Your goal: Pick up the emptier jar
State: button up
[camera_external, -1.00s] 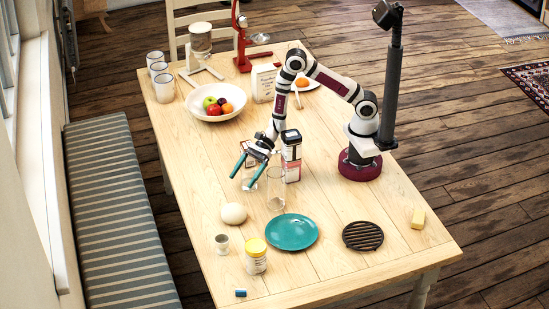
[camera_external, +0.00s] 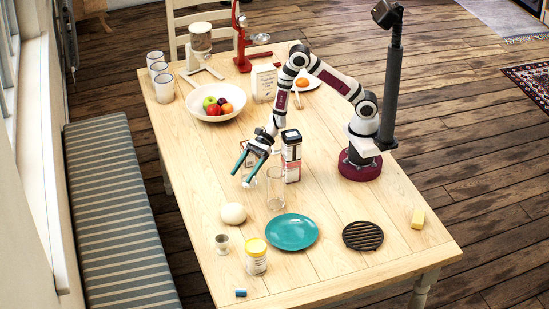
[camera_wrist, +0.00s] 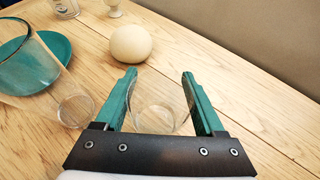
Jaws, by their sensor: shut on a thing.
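My gripper (camera_external: 240,179), with two teal fingers, is over the table in the external view. In the wrist view my gripper (camera_wrist: 159,78) has a clear glass jar (camera_wrist: 160,108) between its fingers and is shut on it. Whether this jar touches the table is hard to tell. A taller clear glass jar (camera_external: 275,190) stands just right of my gripper in the external view; in the wrist view this taller jar (camera_wrist: 35,72) is at the left, apart from the fingers. Both jars look clear, and I cannot make out any contents.
A pale round ball (camera_external: 233,213), a teal plate (camera_external: 291,232), a small cup (camera_external: 222,243) and a yellow-lidded pot (camera_external: 256,255) are in front. A fruit bowl (camera_external: 205,114) is behind. The table's left side is fairly clear.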

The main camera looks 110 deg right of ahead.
notch_tip(320, 180, up, 2)
jog(key=shift+r, duration=0.1)
jog(key=s+d+r, duration=0.6)
jog(key=d+r, duration=0.1)
jog(key=d, duration=0.2)
jog(key=shift+s+d, duration=0.15)
jog(key=shift+d, duration=0.25)
dwell(1.6)
